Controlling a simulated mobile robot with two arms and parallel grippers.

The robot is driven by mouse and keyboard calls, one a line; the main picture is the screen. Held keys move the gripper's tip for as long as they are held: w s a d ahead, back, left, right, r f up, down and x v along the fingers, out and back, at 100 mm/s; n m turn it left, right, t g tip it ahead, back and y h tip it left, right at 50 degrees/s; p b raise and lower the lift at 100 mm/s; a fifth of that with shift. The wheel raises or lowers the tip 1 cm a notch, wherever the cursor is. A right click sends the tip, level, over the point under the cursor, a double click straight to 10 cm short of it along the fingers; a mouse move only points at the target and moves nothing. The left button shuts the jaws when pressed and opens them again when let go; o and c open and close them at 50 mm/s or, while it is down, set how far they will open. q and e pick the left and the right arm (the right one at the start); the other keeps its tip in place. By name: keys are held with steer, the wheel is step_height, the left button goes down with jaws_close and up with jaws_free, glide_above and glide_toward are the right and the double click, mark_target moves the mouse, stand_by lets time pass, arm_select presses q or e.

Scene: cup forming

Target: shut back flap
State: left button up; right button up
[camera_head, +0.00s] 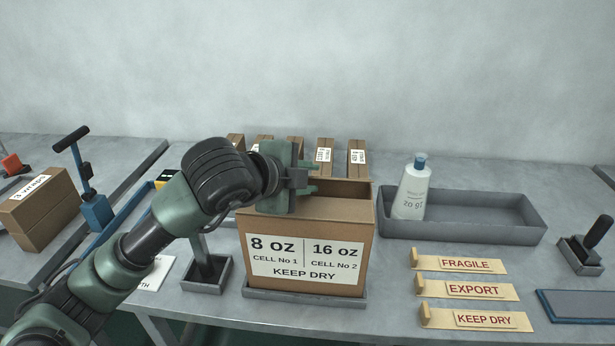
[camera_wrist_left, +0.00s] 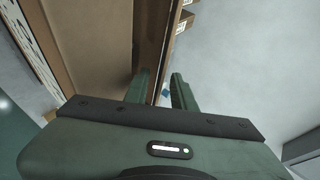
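The cardboard box (camera_head: 360,240) stands on a shallow grey tray, its printed front toward me. A tan panel (camera_head: 325,209) lies across the front of its top. The back flap (camera_head: 350,190) stands up along the rear edge. My left gripper (camera_head: 308,180) is over the box's rear, hiding part of that flap. In the left wrist view the gripper's two fingers (camera_wrist_left: 162,88) are apart, one on each side of a thin upright cardboard panel (camera_wrist_left: 157,45) that looks like the back flap. A gap shows on the far finger's side. My right gripper is not in view.
Several small cartons (camera_head: 325,150) stand behind the box. A grey tray (camera_head: 490,217) with a white bottle (camera_head: 411,190) is at the right. Label stamps (camera_head: 475,290) lie at the front right.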

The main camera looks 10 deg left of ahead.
arm_select(q)
steer(key=b+v, duration=0.1)
steer(key=v, duration=0.6)
steer(key=shift+s+a+r, duration=0.15)
steer(key=shift+s+r, duration=0.05)
steer(key=shift+s, duration=0.1)
